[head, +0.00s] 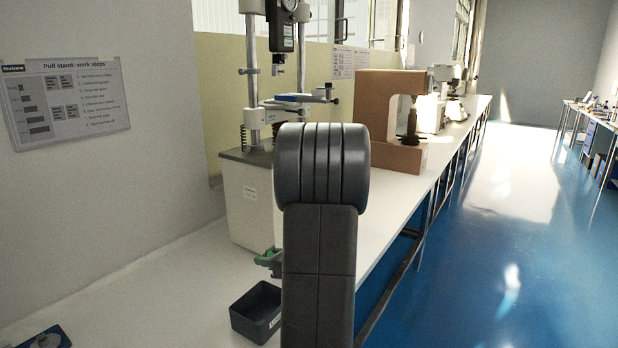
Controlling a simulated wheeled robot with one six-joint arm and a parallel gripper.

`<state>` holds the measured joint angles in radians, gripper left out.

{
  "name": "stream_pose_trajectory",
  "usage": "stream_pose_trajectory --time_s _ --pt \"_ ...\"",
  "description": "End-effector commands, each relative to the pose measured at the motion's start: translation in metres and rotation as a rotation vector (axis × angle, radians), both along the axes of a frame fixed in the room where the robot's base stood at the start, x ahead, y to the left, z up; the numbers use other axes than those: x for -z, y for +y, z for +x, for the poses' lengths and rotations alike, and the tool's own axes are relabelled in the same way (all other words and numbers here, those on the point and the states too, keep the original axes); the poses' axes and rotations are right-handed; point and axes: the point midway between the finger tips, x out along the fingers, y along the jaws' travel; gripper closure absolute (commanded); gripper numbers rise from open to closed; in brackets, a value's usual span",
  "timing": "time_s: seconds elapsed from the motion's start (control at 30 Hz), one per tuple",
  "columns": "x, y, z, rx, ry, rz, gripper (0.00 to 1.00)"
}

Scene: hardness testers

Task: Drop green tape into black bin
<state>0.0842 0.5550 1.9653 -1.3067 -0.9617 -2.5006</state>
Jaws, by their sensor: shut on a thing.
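The green tape (268,256) shows as a small green piece just left of my arm, in front of the pale tester base. My gripper (276,268) is mostly hidden behind my own dark arm; only a small dark part shows beside the tape. It is shut on the green tape and holds it above and behind the bin as seen here. The black bin (246,325) stands open on the white bench below, with a small label on its side. Its right part is close to my arm in the picture.
A pull-test stand (249,200) with metal columns rises behind the tape. A dark blue item (45,338) lies at the lower left. The bench left of the bin is clear.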

Motion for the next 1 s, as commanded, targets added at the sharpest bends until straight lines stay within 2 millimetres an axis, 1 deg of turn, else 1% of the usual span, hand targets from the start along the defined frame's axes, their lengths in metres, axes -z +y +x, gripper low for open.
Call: stream_pose_trajectory --time_s 0.03,0.13,0.3,0.43,0.7,0.8,1.0 --pt "0.011 0.006 -0.003 -0.024 -0.003 -0.001 0.92" --pt "0.015 0.015 -0.008 -0.060 -0.002 0.000 0.92" --pt "0.019 0.022 -0.013 -0.089 -0.001 0.000 0.92" --pt "0.028 0.023 -0.013 -0.091 0.001 0.001 0.92" --pt "0.060 0.023 -0.013 -0.091 0.002 0.001 0.92" --pt "0.068 0.022 -0.013 -0.091 0.000 0.001 0.92" --pt "0.076 0.022 -0.013 -0.090 -0.001 0.001 0.92"
